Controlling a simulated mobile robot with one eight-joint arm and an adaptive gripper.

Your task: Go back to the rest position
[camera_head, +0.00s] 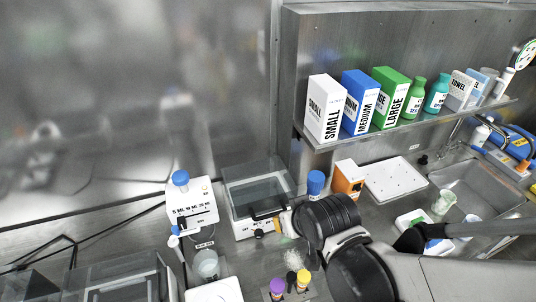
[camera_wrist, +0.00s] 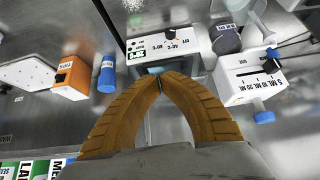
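My gripper (camera_wrist: 160,79) shows in the wrist view with its two ribbed tan fingers curving in until the tips meet. Nothing shows between them, so it is shut and empty. In the head view my arm reaches in from the right, and the gripper end is over the bench in front of the glass-topped balance (camera_head: 243,229). It partly hides the balance's front. In the wrist view the balance (camera_wrist: 164,44) lies just beyond the fingertips. I cannot tell how high the tips are above it.
A white instrument with a blue knob (camera_head: 192,207) stands left of the balance. A blue-capped bottle (camera_head: 316,183) and an orange box (camera_head: 348,180) stand behind my arm. Purple- and yellow-capped tubes (camera_head: 290,281) are in front. A shelf (camera_head: 420,122) of boxes and a sink (camera_head: 478,188) are right.

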